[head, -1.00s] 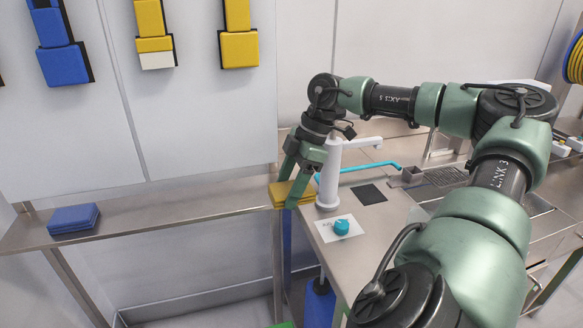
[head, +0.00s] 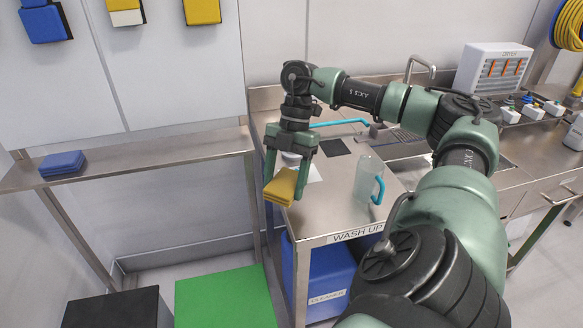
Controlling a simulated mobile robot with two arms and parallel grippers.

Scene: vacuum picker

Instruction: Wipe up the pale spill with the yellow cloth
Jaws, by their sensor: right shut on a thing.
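My right gripper (head: 281,180) is shut on the folded yellow cloth (head: 280,188), which hangs tilted between its fingers. It is over the left front part of the steel wash-up counter (head: 325,215). I cannot tell how far the cloth is above the counter. I cannot make out the pale spill; a white patch (head: 315,173) shows behind the gripper, partly hidden, and looks like a flat card. My left gripper is not in view.
A clear jug with a blue handle (head: 367,181) stands right of the cloth. A dark square (head: 335,147) and a blue tube (head: 340,123) lie behind. A steel shelf (head: 150,160) at left bears folded blue cloths (head: 62,162). A green block (head: 225,298) stands below.

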